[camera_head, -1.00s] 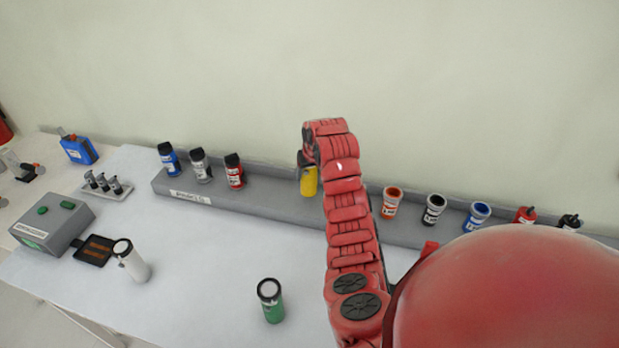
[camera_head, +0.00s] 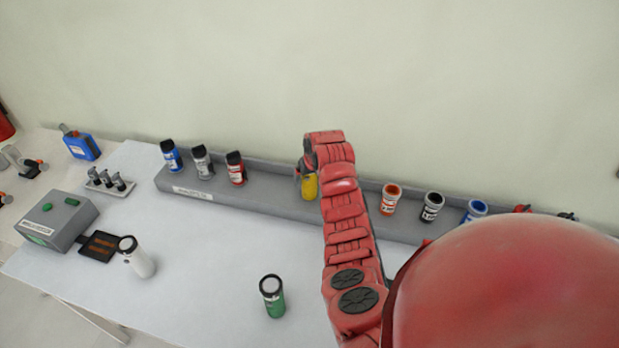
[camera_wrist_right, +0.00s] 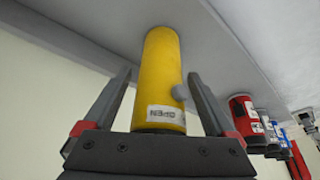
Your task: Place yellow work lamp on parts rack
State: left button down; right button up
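The yellow work lamp (camera_head: 310,187) is at the grey parts rack (camera_head: 262,197), near its middle. In the right wrist view the yellow lamp (camera_wrist_right: 162,80) is a plain cylinder with a white label and a small grey knob, its far end against the grey rack surface (camera_wrist_right: 90,15). My right gripper (camera_wrist_right: 160,75) has one finger on each side of it, with narrow gaps showing on both sides. In the head view my right gripper (camera_head: 307,178) is partly hidden by its own red arm. My left gripper is not in view.
On the rack, blue, grey and red bottles (camera_head: 236,168) stand left of the lamp; orange, black and blue cans (camera_head: 432,207) stand right. A green cylinder (camera_head: 272,297), white cylinder (camera_head: 137,257) and grey box (camera_head: 58,222) are on the table. The table front between the cylinders is clear.

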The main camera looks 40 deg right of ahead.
jog(key=shift+r, duration=0.2)
jog(key=b+v, duration=0.1)
jog(key=v, duration=1.1)
dwell(0.4)
